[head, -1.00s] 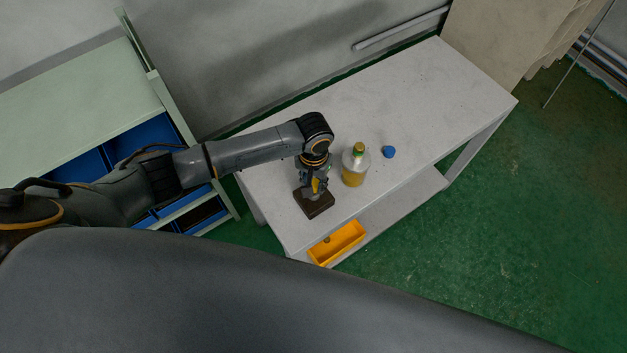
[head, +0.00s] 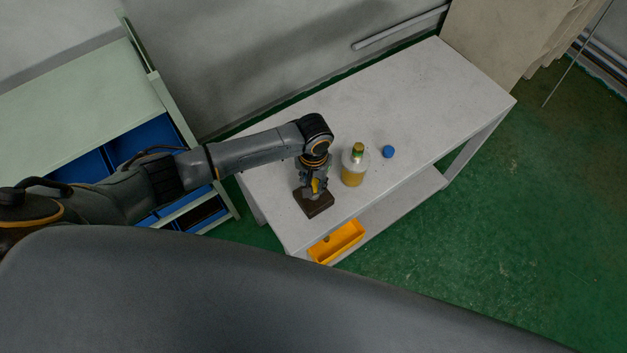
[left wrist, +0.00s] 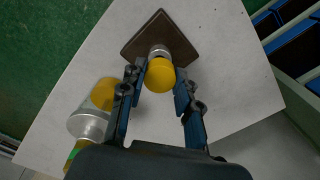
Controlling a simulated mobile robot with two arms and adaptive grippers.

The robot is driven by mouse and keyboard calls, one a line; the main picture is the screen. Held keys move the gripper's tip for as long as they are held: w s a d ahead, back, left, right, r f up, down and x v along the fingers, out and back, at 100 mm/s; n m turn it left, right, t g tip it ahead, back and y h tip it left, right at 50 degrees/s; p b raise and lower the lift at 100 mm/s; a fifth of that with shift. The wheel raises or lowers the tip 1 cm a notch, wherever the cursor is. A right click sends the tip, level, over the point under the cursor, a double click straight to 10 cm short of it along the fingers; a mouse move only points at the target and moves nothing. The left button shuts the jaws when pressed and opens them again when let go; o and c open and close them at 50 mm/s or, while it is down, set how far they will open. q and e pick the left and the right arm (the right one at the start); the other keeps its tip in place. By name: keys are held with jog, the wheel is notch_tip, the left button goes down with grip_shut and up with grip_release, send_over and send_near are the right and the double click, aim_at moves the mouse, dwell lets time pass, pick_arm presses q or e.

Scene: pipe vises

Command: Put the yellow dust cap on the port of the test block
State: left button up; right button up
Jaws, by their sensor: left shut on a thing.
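The test block is a dark brown square plate (head: 318,208) near the table's front left edge, with a silver port (left wrist: 157,51) standing on it. My left gripper (head: 314,190) is directly above the block, pointing down. It is shut on the yellow dust cap (left wrist: 160,76), which sits between the two fingertips in the left wrist view. The cap lines up with the port and partly covers it. I cannot tell whether the cap is touching the port or just above it. My right gripper is not in view.
A blue cap-like piece (head: 389,152) lies farther right. The table's (head: 430,90) far right is clear. An orange bin (head: 337,243) is on the lower shelf.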

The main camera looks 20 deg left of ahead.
aim_at(314, 184)
pick_arm(q)
jog(key=shift+p, duration=0.3)
jog(key=shift+f, duration=0.25)
jog(key=shift+f+b, duration=0.85)
jog(key=shift+f, duration=0.25)
jog(key=o, duration=1)
jog(key=shift+o, duration=0.2)
jog(key=shift+r, duration=0.2)
notch_tip(314, 184, up, 12)
jog(key=shift+f, duration=0.15)
